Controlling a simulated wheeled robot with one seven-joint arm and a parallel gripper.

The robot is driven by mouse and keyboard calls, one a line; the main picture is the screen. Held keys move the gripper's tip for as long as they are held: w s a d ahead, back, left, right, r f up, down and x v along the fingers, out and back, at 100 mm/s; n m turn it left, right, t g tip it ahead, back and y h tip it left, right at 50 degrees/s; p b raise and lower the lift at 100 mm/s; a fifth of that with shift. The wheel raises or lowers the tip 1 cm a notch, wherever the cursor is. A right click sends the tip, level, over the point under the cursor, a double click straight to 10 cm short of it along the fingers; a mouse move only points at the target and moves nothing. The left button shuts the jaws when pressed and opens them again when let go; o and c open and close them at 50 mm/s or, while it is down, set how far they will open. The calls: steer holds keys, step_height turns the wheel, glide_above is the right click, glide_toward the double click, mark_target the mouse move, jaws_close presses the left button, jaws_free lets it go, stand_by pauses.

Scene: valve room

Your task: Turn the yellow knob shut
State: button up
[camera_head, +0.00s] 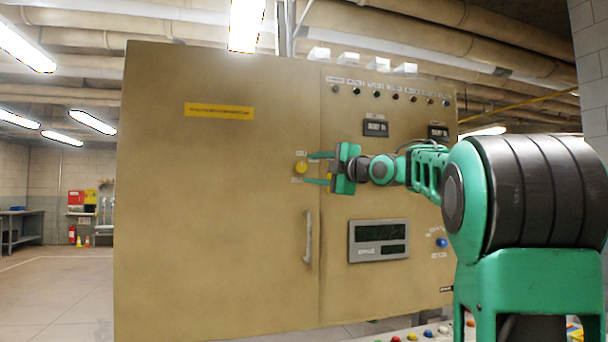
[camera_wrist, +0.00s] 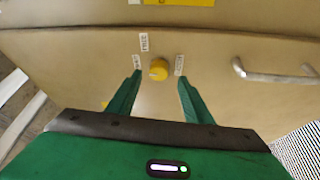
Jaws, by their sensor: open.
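The yellow knob (camera_head: 301,168) is a small round knob on the front of the tan cabinet (camera_head: 210,210), above and left of the door handle. It also shows in the wrist view (camera_wrist: 159,69), with small white labels around it. My gripper (camera_head: 319,168) is open, its two green fingers pointing at the cabinet. In the wrist view the fingers (camera_wrist: 158,80) lie to the left and right of the knob, and the knob shows just beyond the gap between their tips. I cannot tell whether either finger touches it. The lettering on the labels is too small to read surely.
A metal door handle (camera_head: 308,237) stands out below the knob; it is to the right in the wrist view (camera_wrist: 275,73). A grey display panel (camera_head: 379,241), a blue knob (camera_head: 442,243) and a row of indicator lamps (camera_head: 390,97) are on the cabinet's right part. Open floor lies far left.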

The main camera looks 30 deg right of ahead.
steer(key=s, duration=0.7)
steer(key=shift+d+f, duration=0.35)
steer(key=shift+w, duration=0.1)
